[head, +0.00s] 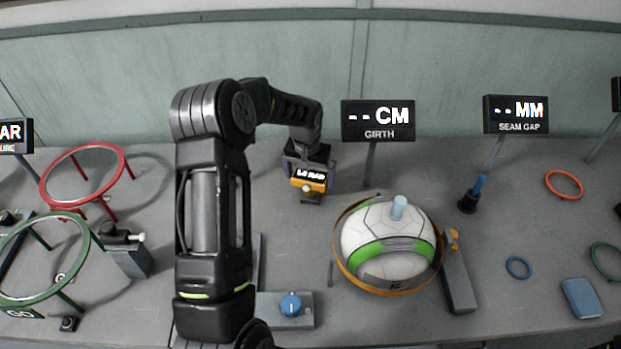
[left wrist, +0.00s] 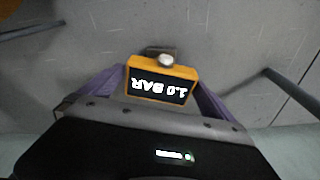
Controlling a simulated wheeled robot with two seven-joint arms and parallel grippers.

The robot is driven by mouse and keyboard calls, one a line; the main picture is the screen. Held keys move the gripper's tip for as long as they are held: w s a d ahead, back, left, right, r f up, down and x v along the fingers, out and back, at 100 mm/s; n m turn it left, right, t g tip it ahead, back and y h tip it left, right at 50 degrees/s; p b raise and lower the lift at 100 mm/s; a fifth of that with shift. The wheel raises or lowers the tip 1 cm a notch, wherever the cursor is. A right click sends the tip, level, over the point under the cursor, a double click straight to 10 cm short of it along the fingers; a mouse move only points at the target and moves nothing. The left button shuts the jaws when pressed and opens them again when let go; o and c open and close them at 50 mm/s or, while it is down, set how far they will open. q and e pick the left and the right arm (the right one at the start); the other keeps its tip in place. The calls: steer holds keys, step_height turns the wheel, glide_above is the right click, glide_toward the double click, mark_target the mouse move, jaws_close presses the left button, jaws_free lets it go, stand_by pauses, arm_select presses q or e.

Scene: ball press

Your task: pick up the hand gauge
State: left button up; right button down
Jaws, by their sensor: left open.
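The hand gauge (head: 309,185) is a small orange box with a lit display and a pale round knob at its front. It is at the back middle of the bench in the head view. In the left wrist view the gauge (left wrist: 162,80) shows upside down, its display reading 1.0 BAR. My left gripper (head: 308,170) is over it from behind, pointing down, with purple fingers to either side of the box. The left jaws are open; I cannot tell whether either finger touches the gauge. My right gripper is in neither view.
A white and green ball (head: 388,240) sits inside an orange band right of the gauge, with the girth sign (head: 378,121) behind. Red (head: 122,160) and green ring stands are at left. A blue knob (head: 291,305) is in front.

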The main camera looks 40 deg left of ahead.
mark_target(310, 175)
arm_select(q)
steer(key=f, duration=0.2)
steer(key=f+p, duration=0.1)
steer(key=f, duration=0.1)
steer(key=shift+w+a, duration=0.15)
steer(key=shift+w, duration=0.2)
steer(key=c, duration=1.4)
steer(key=shift+r, duration=0.1)
steer(key=shift+r, duration=0.65)
step_height(310, 175, up, 27)
steer(key=b, duration=0.3)
steer(key=shift+f, duration=0.2)
